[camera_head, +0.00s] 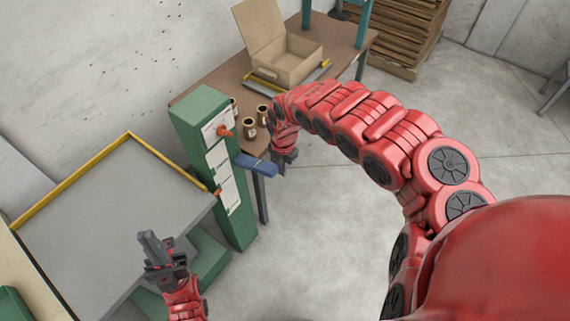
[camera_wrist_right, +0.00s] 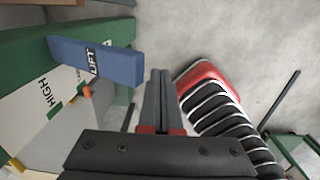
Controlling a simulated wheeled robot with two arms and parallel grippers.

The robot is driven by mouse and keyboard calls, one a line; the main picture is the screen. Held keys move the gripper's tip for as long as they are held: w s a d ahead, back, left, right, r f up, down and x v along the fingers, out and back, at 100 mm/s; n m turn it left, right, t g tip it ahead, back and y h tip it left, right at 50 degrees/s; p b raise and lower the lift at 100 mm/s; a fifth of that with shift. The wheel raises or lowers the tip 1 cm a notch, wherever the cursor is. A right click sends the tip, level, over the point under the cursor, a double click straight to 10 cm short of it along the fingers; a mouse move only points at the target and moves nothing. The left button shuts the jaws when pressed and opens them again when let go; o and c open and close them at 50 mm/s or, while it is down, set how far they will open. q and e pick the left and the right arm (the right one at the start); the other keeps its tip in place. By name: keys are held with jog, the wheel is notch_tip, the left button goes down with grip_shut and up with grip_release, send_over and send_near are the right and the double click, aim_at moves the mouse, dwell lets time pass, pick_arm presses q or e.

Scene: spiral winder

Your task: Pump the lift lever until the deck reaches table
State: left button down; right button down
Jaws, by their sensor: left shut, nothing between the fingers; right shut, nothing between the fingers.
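The blue lift lever (camera_head: 257,164) sticks out from the green post (camera_head: 212,165), which carries white scale labels and orange markers. In the right wrist view the lever (camera_wrist_right: 95,62) reads "LIFT". My right gripper (camera_head: 284,164) is shut and empty just right of the lever's end; in the wrist view its fingers (camera_wrist_right: 157,95) are beside the lever's tip, apart from it in that picture. The grey deck (camera_head: 110,210) with yellow edging lies left of the post. My left gripper (camera_head: 152,248) is shut and empty over the deck's front right edge.
A brown table (camera_head: 222,82) stands behind the post, bearing an open cardboard box (camera_head: 285,60) and several small jars (camera_head: 249,124). Stacked wooden boards (camera_head: 405,35) stand at the back. The floor (camera_head: 330,220) right of the post is clear.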

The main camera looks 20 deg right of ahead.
jog(key=r, duration=0.3)
jog(key=shift+s+d, duration=0.2)
jog(key=shift+s, duration=0.15)
dwell(1.4)
dwell(0.6)
